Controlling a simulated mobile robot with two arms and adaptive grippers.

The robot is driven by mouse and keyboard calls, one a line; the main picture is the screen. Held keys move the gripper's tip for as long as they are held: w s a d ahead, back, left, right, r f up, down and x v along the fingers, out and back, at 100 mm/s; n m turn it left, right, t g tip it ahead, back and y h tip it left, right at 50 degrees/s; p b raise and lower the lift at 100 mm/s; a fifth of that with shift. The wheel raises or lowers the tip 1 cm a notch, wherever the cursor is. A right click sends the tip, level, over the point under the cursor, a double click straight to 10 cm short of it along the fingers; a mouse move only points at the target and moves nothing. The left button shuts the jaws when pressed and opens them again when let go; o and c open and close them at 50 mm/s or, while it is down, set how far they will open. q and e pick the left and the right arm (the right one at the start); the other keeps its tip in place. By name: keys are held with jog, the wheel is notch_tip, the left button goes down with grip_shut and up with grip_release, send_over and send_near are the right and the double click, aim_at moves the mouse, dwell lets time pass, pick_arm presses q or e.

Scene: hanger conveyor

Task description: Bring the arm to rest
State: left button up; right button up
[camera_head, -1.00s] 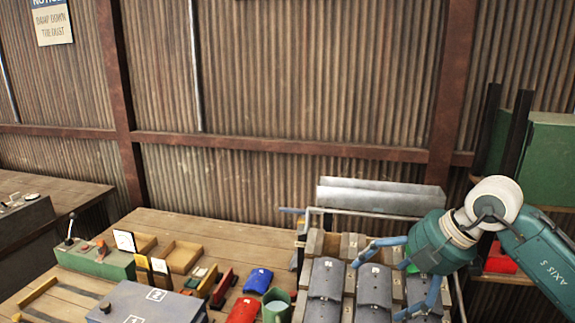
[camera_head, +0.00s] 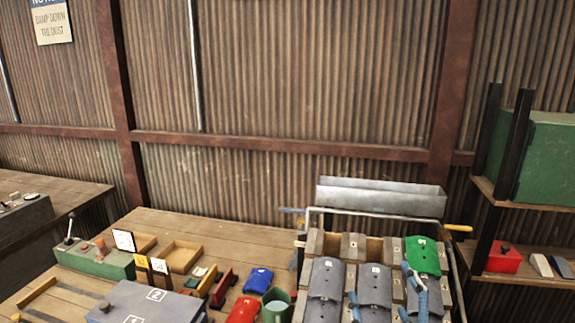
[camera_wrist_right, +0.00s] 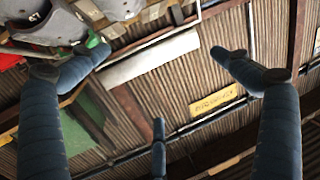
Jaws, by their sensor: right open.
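My right gripper (camera_head: 382,292) shows low in the head view, its blue fingers spread in front of the rack and the grey covers on it. In the right wrist view the right gripper (camera_wrist_right: 160,72) is open, with nothing between its fingers. A green cover (camera_head: 422,255) lies at the top right of the rack (camera_head: 353,246). A bit of green (camera_wrist_right: 93,40) shows beside one fingertip in the wrist view; I cannot tell whether they touch. The rest of my right arm is outside the head view. My left gripper is not in view.
Grey covers (camera_head: 328,279) fill the rack below a metal trough (camera_head: 380,200). The wooden bench at left holds a green mug (camera_head: 276,305), a red item (camera_head: 243,310), a blue item (camera_head: 258,280) and a grey box (camera_head: 150,305). Shelves (camera_head: 535,200) stand at right.

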jog(key=s+d+f+m+g+h, duration=0.15)
jog(key=s+f+g, duration=0.45)
jog(key=f, duration=0.6)
jog(key=s+a+f+n+g+y, duration=0.1)
jog(key=s+f+g, duration=0.3)
jog(key=s+f, duration=0.55)
jog(key=s+a+f+n+g+y, duration=0.1)
jog(key=s+f+g, duration=0.35)
jog(key=s, duration=0.95)
notch_tip(320, 180, down, 28)
jog(key=s+b, duration=0.1)
jog(key=s+d+f+g, duration=0.1)
jog(key=s+f, duration=0.7)
jog(key=s+d+f+g+b, duration=0.1)
jog(key=s+d+f, duration=0.1)
jog(key=s+f, duration=0.7)
jog(key=shift+s+d+n, duration=0.25)
jog(key=shift+s+n, duration=0.05)
jog(key=shift+n, duration=0.05)
jog(key=shift+h, duration=0.25)
